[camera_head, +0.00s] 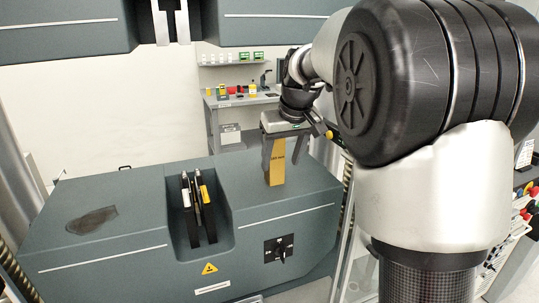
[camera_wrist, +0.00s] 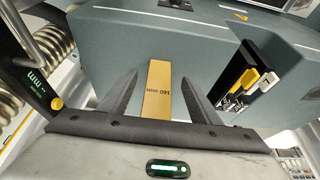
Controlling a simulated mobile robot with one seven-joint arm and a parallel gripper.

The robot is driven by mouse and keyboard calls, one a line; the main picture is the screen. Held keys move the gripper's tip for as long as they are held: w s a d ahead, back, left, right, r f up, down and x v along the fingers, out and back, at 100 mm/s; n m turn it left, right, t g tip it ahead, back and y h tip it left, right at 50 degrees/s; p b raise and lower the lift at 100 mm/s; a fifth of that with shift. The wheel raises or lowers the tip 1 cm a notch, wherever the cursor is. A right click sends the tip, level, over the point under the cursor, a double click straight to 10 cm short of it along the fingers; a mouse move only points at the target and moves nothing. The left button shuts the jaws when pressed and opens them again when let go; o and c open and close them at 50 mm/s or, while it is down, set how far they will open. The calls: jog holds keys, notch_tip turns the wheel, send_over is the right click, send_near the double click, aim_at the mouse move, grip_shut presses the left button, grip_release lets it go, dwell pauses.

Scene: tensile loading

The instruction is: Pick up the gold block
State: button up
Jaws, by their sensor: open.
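The gold block (camera_head: 278,165) stands upright on the right part of the machine's grey-green top in the head view. It also shows in the wrist view (camera_wrist: 157,90), with "160 mm" printed on its face. My gripper (camera_head: 274,140) is over the block and pointing down, its fingers partly hidden in the head view. In the wrist view my gripper (camera_wrist: 160,90) is open, with one dark finger on each side of the block and a visible gap to each. The block's lower end is partly out of clear view.
The testing machine base (camera_head: 110,225) has a recess with dark grips (camera_head: 198,205) left of the block. A crosshead (camera_head: 60,30) hangs above at the left. A workbench (camera_head: 240,100) with small items stands behind. The machine top at left is mostly free.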

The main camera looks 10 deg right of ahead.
aim_at(274, 158)
jog(key=w, duration=0.2)
jog(key=w+p, duration=0.1)
jog(key=w, duration=0.1)
jog(key=shift+w+a, duration=0.1)
jog(key=shift+a, duration=0.3)
jog(key=shift+x, duration=0.85)
jog(key=shift+f, duration=0.6)
jog(key=shift+c, duration=0.4)
grip_shut()
jog(key=shift+r, duration=0.1)
